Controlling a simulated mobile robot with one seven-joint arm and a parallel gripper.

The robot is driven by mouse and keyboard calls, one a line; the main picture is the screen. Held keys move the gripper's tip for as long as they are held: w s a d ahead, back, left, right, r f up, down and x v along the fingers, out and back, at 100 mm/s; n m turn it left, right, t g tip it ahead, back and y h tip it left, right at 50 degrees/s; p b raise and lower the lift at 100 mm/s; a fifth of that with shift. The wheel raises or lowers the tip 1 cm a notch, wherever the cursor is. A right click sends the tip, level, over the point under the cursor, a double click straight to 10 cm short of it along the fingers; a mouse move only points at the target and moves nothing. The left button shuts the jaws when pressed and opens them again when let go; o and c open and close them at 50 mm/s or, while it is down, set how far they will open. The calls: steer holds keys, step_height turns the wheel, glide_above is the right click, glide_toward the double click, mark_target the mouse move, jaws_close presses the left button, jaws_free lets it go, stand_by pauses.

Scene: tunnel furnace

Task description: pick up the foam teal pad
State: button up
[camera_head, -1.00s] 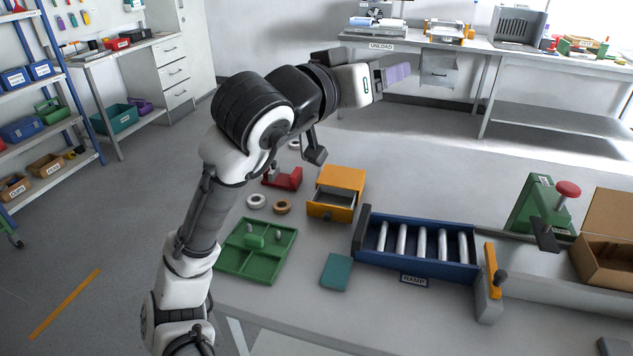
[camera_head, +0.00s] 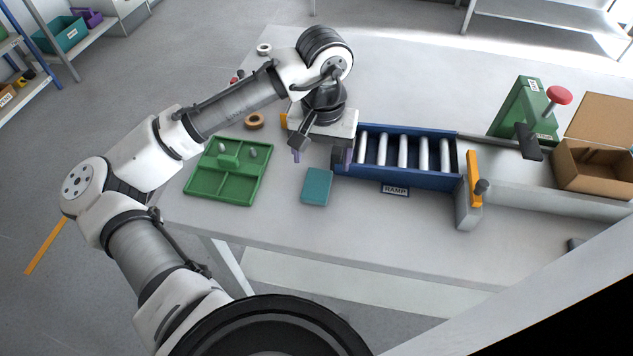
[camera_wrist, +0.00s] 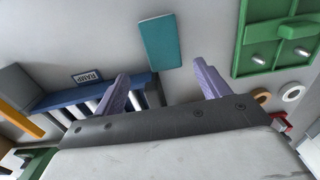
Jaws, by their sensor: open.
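The teal foam pad (camera_head: 317,187) lies flat on the grey table, between the green tray and the blue roller ramp. In the wrist view the teal pad (camera_wrist: 160,42) shows beyond the fingertips, near the middle top. My gripper (camera_head: 322,157) points down above the table, a little behind the pad in the head view. Its two purple fingers (camera_wrist: 160,72) are spread wide and empty, apart from the pad. The orange drawer box is mostly hidden behind my gripper in the head view.
The green divided tray (camera_head: 197,184) is left of the pad. The blue roller ramp (camera_head: 440,181) with its RAMP label (camera_head: 395,190) is close on the right. A tan ring (camera_head: 254,121) lies behind. A green press (camera_head: 520,108) and cardboard box (camera_head: 590,172) stand farther right. Table before the pad is clear.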

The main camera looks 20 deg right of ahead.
mark_target(319, 178)
steer(key=shift+w+a+f+p, duration=0.15)
steer(key=shift+f+p, duration=0.2)
steer(key=shift+f, duration=1.2)
steer(key=shift+w+a+f+p, duration=0.1)
steer(key=shift+f+p, duration=0.25)
steer(key=shift+f, duration=1.15)
steer(key=shift+c, duration=0.2)
steer(key=c, duration=1)
